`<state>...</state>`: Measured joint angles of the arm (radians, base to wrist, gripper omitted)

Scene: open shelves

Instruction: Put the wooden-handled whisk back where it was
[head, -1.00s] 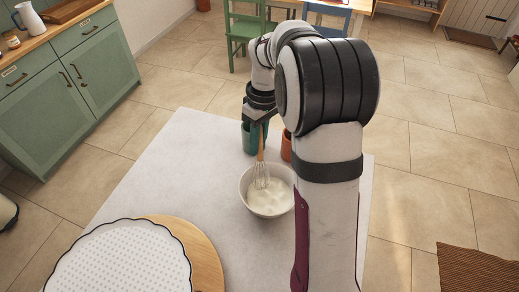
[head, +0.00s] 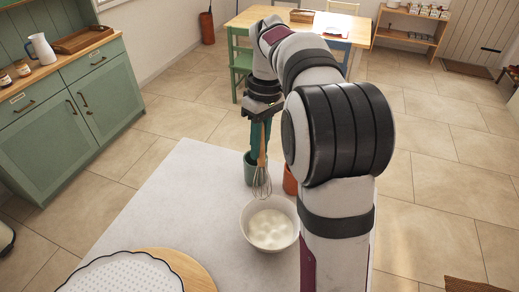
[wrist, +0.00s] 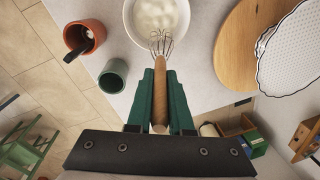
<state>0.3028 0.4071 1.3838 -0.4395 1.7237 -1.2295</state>
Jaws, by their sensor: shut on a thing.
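The wooden-handled whisk (head: 262,181) hangs with its wire end down. My gripper (head: 261,150) is shut on its wooden handle, which shows between the green fingers in the wrist view (wrist: 160,92). In the head view the wire tip is by the far rim of the white bowl (head: 268,243); it looks raised clear of the white contents. The bowl also shows at the top of the wrist view (wrist: 157,18). A green cup (head: 249,170) stands just behind the bowl, partly hidden by the whisk and fingers; in the wrist view it looks empty (wrist: 113,76).
An orange pot (wrist: 85,37) with a dark-handled utensil in it stands beside the green cup. A round wooden board (head: 190,270) with a white, dark-edged dish (head: 122,274) lies at the near left. The pale tabletop (head: 185,200) between is clear.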

